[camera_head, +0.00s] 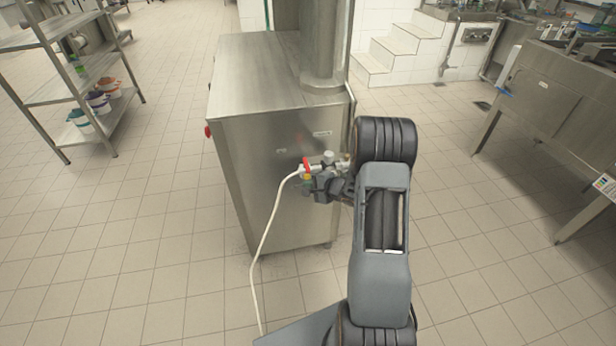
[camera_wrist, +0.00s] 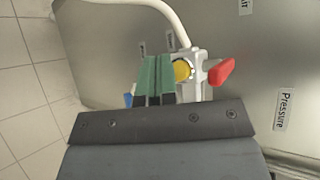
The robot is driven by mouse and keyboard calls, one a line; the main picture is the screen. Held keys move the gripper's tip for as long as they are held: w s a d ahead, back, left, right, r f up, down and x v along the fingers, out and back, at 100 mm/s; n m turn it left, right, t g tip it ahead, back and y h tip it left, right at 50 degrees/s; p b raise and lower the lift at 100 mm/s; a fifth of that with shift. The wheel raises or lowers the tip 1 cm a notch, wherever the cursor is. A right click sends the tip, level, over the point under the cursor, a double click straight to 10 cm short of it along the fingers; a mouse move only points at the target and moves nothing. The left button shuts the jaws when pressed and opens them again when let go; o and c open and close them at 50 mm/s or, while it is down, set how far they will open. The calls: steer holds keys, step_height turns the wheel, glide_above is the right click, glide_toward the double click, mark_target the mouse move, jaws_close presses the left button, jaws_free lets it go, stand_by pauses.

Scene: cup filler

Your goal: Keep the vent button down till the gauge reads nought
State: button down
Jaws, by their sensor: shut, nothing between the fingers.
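My gripper (camera_wrist: 159,62) is shut and empty, its two green-faced fingers together. A round yellow button (camera_wrist: 182,70), likely the vent button, sits on the grey valve fitting (camera_wrist: 196,53) just right of the fingertips. I cannot tell whether the fingers touch or press it. A red lever (camera_wrist: 222,71) sticks out right of the button. In the head view my gripper (camera_head: 314,186) is at the cabinet's front, just below the red lever (camera_head: 306,164). No gauge reading can be made out in either view.
The fitting is on a steel cabinet (camera_head: 285,205). A white hose (camera_head: 268,222) runs from it to the floor. A "Pressure" label (camera_wrist: 285,110) is on the panel. A shelf rack (camera_head: 110,105) stands left, a steel table (camera_head: 560,95) right. The floor between is clear.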

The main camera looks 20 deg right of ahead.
steer(key=shift+s, duration=0.1)
steer(key=s+p, duration=0.1)
steer(key=s, duration=0.1)
steer(key=s+a+p, duration=0.1)
steer(key=s, duration=0.1)
steer(key=shift+s, duration=0.4)
stand_by(0.7)
